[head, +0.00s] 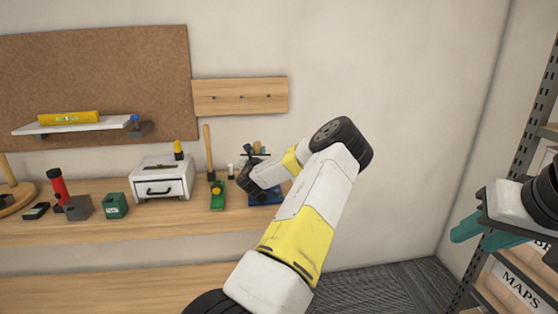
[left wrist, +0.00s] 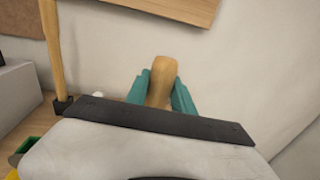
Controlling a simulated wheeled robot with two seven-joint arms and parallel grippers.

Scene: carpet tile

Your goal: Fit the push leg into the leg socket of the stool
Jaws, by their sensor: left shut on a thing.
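My left gripper (left wrist: 161,76) has its teal fingers on either side of a rounded light-wood piece (left wrist: 163,68), and is shut on it. The piece looks like the push leg; its lower part is hidden behind my wrist housing. In the head view my left arm reaches over the workbench, and its wrist hides the fingers and the piece. A round wooden base with an upright peg (head: 10,172), perhaps the stool, stands at the bench's far left, cut off by the picture edge. I cannot make out a leg socket. My right gripper (head: 470,239) is open and empty at the right.
The workbench (head: 150,228) carries a red bottle (head: 58,186), grey and green blocks, a white drawer box (head: 162,181), a tall wooden handle (head: 208,153) and a blue holder (head: 263,197). A metal shelf rack (head: 520,130) stands at the right, close to my right arm.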

